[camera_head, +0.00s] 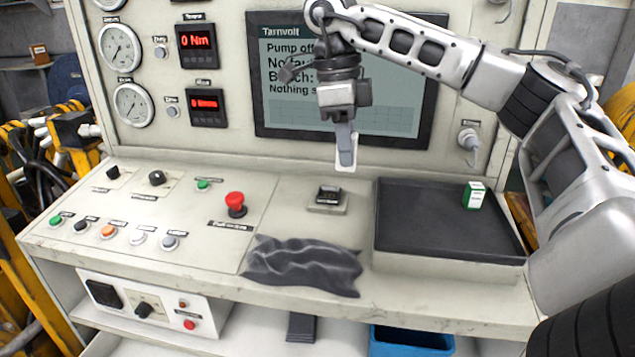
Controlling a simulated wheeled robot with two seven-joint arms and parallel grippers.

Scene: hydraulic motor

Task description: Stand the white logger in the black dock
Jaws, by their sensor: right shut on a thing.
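The white logger (346,154) is a slim, light upright piece held by my right gripper (344,124). The gripper points down with its fingers shut on the logger's upper part. The logger hangs in the air in front of the screen, nearly upright. The black dock (328,195) is a small block on a pale base on the bench top, below the logger and slightly left of it in the picture. The logger and dock are apart. My left gripper does not show.
A dark-lined tray (450,262) with a green and white box (474,195) stands right of the dock. A crumpled dark cloth (303,264) lies in front of it. A red mushroom button (235,203) rises at left. The display (400,115) stands behind.

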